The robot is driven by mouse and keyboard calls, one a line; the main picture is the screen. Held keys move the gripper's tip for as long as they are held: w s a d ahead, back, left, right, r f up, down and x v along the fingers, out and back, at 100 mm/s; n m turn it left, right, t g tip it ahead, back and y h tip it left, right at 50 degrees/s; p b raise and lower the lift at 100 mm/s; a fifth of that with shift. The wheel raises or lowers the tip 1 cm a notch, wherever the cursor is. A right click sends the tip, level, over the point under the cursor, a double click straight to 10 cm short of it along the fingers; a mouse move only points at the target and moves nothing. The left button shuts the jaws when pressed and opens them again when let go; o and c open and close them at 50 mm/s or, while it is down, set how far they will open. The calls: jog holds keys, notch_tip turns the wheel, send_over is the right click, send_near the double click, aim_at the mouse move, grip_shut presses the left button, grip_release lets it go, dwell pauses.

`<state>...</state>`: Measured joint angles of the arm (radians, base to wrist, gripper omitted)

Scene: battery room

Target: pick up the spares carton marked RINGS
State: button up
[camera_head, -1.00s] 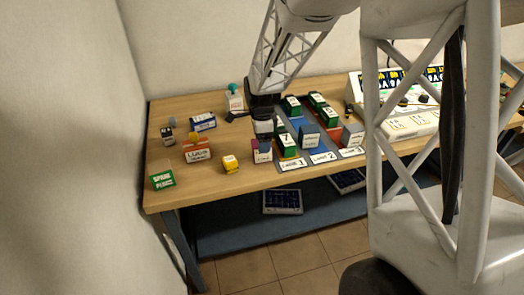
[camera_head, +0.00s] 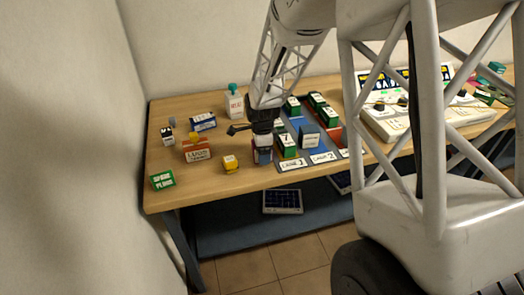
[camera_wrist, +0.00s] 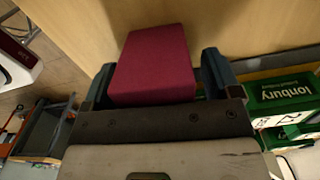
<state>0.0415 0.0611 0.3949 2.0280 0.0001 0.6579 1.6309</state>
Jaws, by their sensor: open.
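A maroon carton (camera_wrist: 153,62) stands between the fingers of my open gripper (camera_wrist: 157,75) in the wrist view, with a finger on either side. Whether the fingers touch it I cannot tell. In the head view my gripper (camera_head: 263,143) points down over this carton (camera_head: 263,157) near the front of the bench, hiding its upper part. No RINGS marking is readable on it. A blue and white carton (camera_head: 203,122), an orange and white carton (camera_head: 196,151) and a green SPARK PLUGS carton (camera_head: 162,180) stand to the left.
Green-sided blocks (camera_head: 287,146) stand in marked lanes close to the right of my gripper. A yellow block (camera_head: 230,164) is to its left, and a bottle with a teal top (camera_head: 234,102) behind. A console (camera_head: 425,105) fills the right. The bench front edge is near.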

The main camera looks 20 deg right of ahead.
dwell(0.5)
jog(key=c, duration=1.1)
jog(key=shift+r, duration=0.15)
jog(key=shift+r, duration=0.45)
notch_tip(320, 180, up, 3)
jog(key=shift+s+f, duration=0.15)
jog(key=shift+f, duration=0.05)
jog(key=s+r, duration=0.1)
jog(key=s, duration=1.4)
jog(key=shift+s+a, duration=0.3)
jog(key=shift+s, duration=0.05)
jog(key=shift+r, duration=0.1)
